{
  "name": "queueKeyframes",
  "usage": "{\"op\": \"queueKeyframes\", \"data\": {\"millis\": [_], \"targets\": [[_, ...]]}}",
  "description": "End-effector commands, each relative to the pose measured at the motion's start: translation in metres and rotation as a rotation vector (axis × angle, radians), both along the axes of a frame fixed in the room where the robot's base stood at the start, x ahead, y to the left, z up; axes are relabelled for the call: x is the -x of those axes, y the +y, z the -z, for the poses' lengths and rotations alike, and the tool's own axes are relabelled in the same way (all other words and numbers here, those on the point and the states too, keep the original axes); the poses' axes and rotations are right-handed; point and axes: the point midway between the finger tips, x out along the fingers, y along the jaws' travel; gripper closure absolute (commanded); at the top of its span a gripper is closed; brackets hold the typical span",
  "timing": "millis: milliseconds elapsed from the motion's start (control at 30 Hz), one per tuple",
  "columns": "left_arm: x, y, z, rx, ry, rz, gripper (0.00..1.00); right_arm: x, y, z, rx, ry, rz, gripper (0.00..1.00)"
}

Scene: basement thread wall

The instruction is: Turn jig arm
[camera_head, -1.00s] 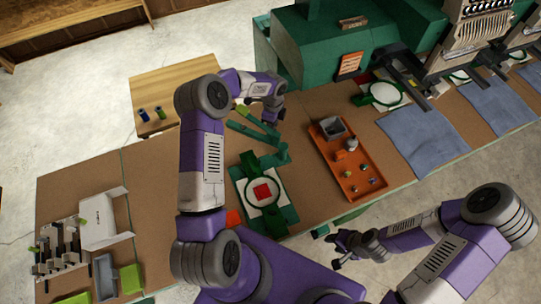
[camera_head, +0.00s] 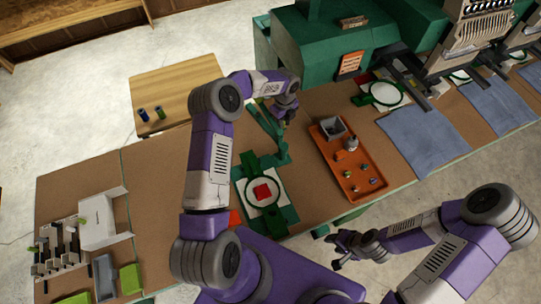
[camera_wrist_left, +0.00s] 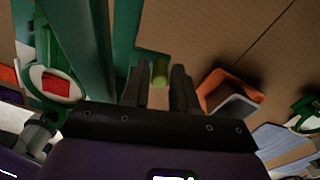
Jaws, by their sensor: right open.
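The embroidery jig (camera_head: 277,222) is a green frame with a round hoop and a red patch, lying on the brown bench. Its long green arm (camera_head: 266,124) reaches up from the frame beside my left gripper (camera_head: 285,118). In the left wrist view the green arm (camera_wrist_left: 80,50) runs along the left of my left gripper (camera_wrist_left: 161,78). My right gripper (camera_head: 344,243) is open and empty, off the bench's front edge.
An orange tray (camera_head: 327,149) with small parts stands right of the jig. Green embroidery machines (camera_head: 325,50) and blue cloths (camera_head: 425,138) lie beyond it. A white and black rack (camera_head: 60,245) and green bins (camera_head: 130,279) are at the left.

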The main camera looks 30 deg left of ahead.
Motion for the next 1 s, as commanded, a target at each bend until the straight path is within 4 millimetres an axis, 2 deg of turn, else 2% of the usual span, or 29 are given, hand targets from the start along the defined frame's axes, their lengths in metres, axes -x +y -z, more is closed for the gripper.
{"op": "queueKeyframes", "data": {"millis": [33, 100, 433, 900, 1000], "targets": [[0.000, 0.000, 0.000, 0.000, 0.000, -0.001, 0.64, 0.000, 0.000, 0.000, 0.000, 0.000, 0.000, 0.57], [0.000, 0.000, 0.000, 0.000, 0.000, -0.001, 0.57, 0.000, 0.000, 0.000, 0.000, 0.000, 0.000, 0.57], [0.000, 0.001, -0.004, -0.001, -0.001, -0.003, 0.57, 0.000, 0.000, -0.002, 0.000, 0.000, 0.000, 0.57], [0.000, 0.001, -0.057, -0.001, -0.002, -0.003, 0.57, 0.000, 0.000, -0.033, 0.000, 0.000, 0.000, 0.57], [0.000, 0.001, -0.062, -0.001, -0.001, -0.003, 0.57, 0.000, 0.000, -0.035, 0.000, 0.000, 0.000, 0.57]]}}
